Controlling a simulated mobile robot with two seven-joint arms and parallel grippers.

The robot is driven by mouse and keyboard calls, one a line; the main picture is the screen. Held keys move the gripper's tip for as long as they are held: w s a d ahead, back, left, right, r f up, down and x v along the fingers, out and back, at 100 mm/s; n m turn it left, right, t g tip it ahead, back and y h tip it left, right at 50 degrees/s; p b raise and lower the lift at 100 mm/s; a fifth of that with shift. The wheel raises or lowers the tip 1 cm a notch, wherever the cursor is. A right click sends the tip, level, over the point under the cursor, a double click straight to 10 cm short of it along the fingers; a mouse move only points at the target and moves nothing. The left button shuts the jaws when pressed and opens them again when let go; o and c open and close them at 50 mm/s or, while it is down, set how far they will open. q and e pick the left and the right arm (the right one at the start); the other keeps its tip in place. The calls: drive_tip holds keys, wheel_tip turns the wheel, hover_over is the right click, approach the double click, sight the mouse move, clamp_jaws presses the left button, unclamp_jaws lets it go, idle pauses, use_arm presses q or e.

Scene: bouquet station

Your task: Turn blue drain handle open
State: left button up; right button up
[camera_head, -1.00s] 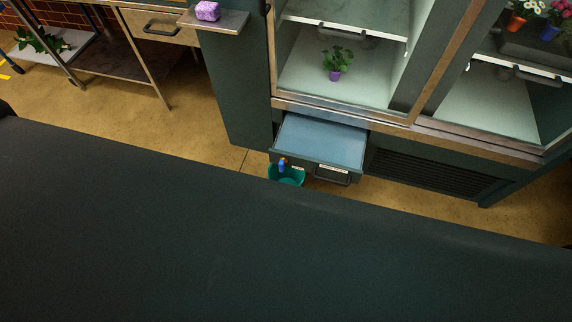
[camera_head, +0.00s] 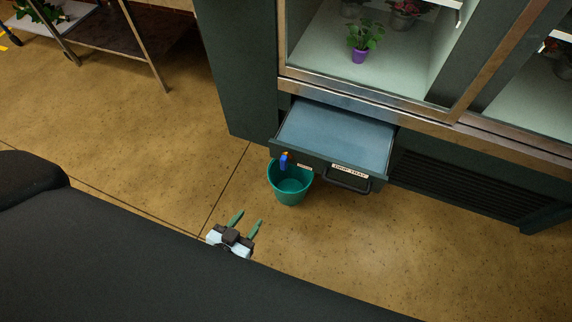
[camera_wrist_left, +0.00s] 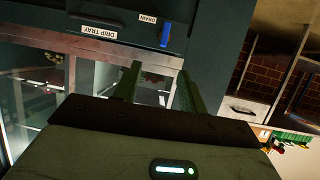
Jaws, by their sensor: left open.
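The blue drain handle (camera_head: 284,161) sits on the front left of the pulled-out drip tray drawer (camera_head: 335,137), just above a green bucket (camera_head: 290,188) on the floor. In the left wrist view the handle (camera_wrist_left: 165,35) hangs beside the DRAIN label (camera_wrist_left: 148,18). My left gripper (camera_head: 246,220) is open and empty, below and left of the bucket in the head view, apart from the handle. In the left wrist view its two green fingers (camera_wrist_left: 158,80) are spread, with the handle beyond their tips. My right gripper is not in view.
The drawer's dark pull (camera_head: 348,181) is right of the handle under the DRIP TRAY label. The display cabinet (camera_head: 360,85) with potted plants stands behind. A metal table (camera_head: 150,50) is at the upper left. The floor around the bucket is clear.

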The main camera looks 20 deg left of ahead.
sight(282, 162)
use_arm(q)
drive_tip(key=w+f+t+b, duration=0.2)
drive_tip(key=w+b, duration=0.4)
drive_tip(key=w, duration=0.3)
drive_tip(key=w+f+t+y+b, duration=0.1)
drive_tip(key=w+f+b, duration=0.3)
drive_tip(key=w, duration=0.5)
drive_tip(key=shift+d+f+n+t+b, duration=0.3)
drive_tip(key=shift+d+n+t+b, duration=0.1)
drive_tip(key=shift+t+b, duration=0.5)
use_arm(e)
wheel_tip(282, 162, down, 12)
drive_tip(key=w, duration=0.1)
use_arm(q)
drive_tip(key=w+b, duration=0.2)
drive_tip(key=w, duration=0.4)
drive_tip(key=shift+w+d+f, duration=0.1)
drive_tip(key=shift+w+d, duration=0.05)
drive_tip(key=shift+w, duration=0.05)
drive_tip(key=shift+w+b, duration=0.3)
drive_tip(key=shift+w, duration=0.35)
drive_tip(key=shift+c, duration=0.4)
clamp_jaws()
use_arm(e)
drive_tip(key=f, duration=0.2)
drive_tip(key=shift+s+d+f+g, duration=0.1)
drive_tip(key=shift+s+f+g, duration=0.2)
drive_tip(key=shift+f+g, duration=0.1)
